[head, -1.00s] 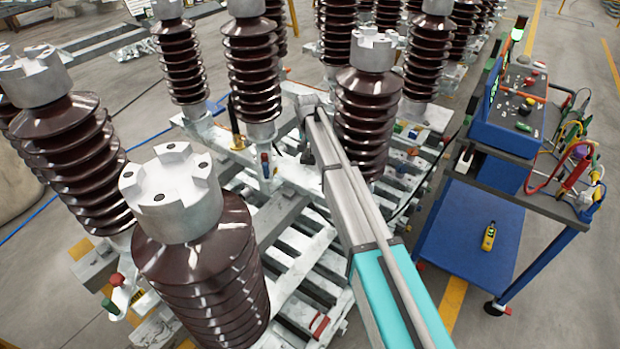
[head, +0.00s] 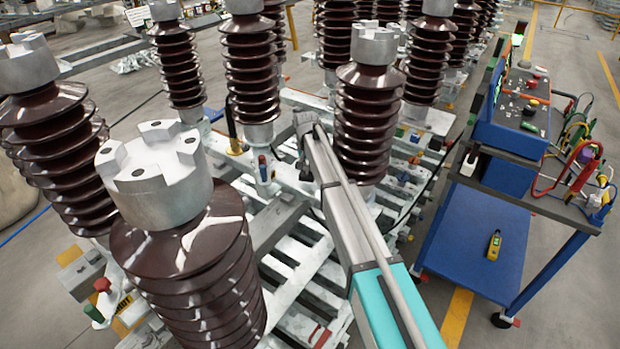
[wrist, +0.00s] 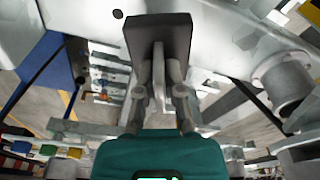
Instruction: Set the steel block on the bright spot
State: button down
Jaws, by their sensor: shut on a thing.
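In the wrist view my gripper (wrist: 158,92) is shut on a dark grey, square-faced block (wrist: 138,32), which I take as the steel block. The block sits at the fingertips, and a paler upright piece (wrist: 159,66) shows between the fingers. Pale metal framework lies behind it; I cannot tell whether the block touches it. In the head view my arm reaches in among the brown insulators, and the gripper and block cannot be made out there. I cannot pick out the bright spot in either view.
Ribbed brown insulators with grey caps (head: 155,178) stand close around my arm, one (head: 368,125) just right of its far end. White slatted framework (head: 310,265) lies below. A blue cart (head: 470,245) with a yellow device (head: 494,245) stands at the right.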

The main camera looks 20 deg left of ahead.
aim_at(308, 174)
jog(key=shift+f, duration=0.15)
jog(key=shift+f+b, duration=1.75)
jog(key=shift+b, duration=0.1)
jog(key=shift+f, duration=0.1)
jog(key=c, duration=0.8)
grip_release()
jog(key=shift+o, duration=0.2)
jog(key=r+p, duration=0.4)
jog(key=s+r+p, duration=0.1)
jog(key=r+p, duration=0.7)
jog(key=shift+s+r, duration=0.1)
jog(key=shift+s, duration=0.15)
